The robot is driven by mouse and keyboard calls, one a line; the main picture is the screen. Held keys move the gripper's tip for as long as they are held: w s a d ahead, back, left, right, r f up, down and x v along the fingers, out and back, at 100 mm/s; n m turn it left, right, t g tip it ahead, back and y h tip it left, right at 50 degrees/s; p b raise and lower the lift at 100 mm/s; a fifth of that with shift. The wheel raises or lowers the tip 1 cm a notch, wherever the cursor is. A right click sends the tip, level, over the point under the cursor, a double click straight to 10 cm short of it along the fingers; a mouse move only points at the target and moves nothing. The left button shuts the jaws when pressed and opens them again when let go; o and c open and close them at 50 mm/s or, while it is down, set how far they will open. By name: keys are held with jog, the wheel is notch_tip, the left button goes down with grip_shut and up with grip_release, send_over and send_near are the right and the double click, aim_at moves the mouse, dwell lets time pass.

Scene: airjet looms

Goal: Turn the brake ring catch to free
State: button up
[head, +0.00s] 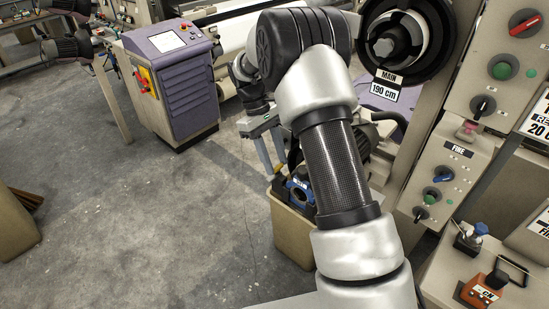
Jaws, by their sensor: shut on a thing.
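My gripper (271,152) is in the middle of the head view, pointing down beyond my arm. It is shut on a small part at its fingertips, in the place of the brake ring catch; the part is too small and too covered to make out its shape or how far it is turned. My forearm hides the right side of this fitting and housing.
A purple-grey control cabinet (172,85) stands at the back left.

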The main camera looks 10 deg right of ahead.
dwell(0.3)
jog(key=o, duration=1)
jog(key=shift+o, duration=0.2)
